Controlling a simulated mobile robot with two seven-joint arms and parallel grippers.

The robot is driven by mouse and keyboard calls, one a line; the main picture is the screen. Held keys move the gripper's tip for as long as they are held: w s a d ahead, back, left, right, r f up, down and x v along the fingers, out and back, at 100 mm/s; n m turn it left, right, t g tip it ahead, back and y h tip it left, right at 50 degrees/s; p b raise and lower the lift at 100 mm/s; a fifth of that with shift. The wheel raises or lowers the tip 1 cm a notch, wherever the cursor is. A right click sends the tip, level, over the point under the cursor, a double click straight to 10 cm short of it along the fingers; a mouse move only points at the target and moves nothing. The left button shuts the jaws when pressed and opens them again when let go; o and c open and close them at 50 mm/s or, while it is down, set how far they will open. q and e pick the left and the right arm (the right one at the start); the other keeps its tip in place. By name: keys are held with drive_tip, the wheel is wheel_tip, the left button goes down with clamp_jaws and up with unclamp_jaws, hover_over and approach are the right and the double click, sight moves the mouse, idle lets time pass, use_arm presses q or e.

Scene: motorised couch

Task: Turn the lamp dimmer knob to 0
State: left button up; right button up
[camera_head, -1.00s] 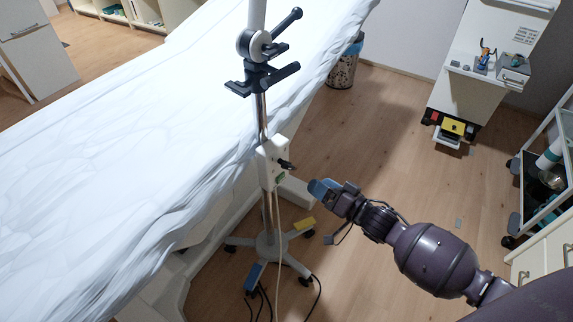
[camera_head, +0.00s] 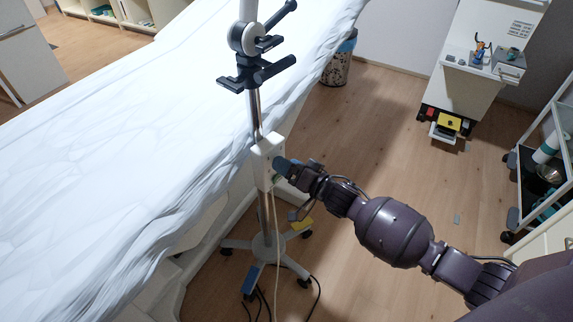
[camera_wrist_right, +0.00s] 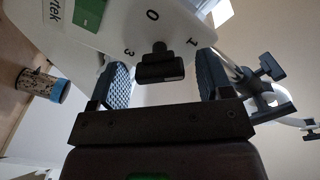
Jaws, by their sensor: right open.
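The lamp dimmer is a white box (camera_head: 262,160) on the metal pole beside the bed. Its black knob (camera_wrist_right: 160,67) shows in the right wrist view, with the marks 0, 1 and 3 printed around it on the white face. I cannot tell which mark the knob points at. My right gripper (camera_head: 283,168) is open at the box's right side. In the right wrist view its blue fingers stand on either side of the knob, with a gap on each side. In the head view the gripper hides the knob. My left gripper is not in view.
The pole carries black clamps (camera_head: 257,62) above the box and stands on a wheeled base (camera_head: 268,247) with cables. A white-covered bed (camera_head: 110,150) fills the left. A bin (camera_head: 337,65) and a cart (camera_head: 540,165) stand farther off. The floor between is mostly clear.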

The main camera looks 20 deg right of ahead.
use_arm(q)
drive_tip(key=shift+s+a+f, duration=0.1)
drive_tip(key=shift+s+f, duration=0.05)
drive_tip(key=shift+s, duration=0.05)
use_arm(e)
drive_tip(key=shift+w, duration=0.15)
drive_tip(key=c, duration=0.9)
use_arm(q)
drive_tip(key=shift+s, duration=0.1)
use_arm(e)
drive_tip(key=shift+r+n, duration=0.1)
drive_tip(key=shift+n, duration=0.2)
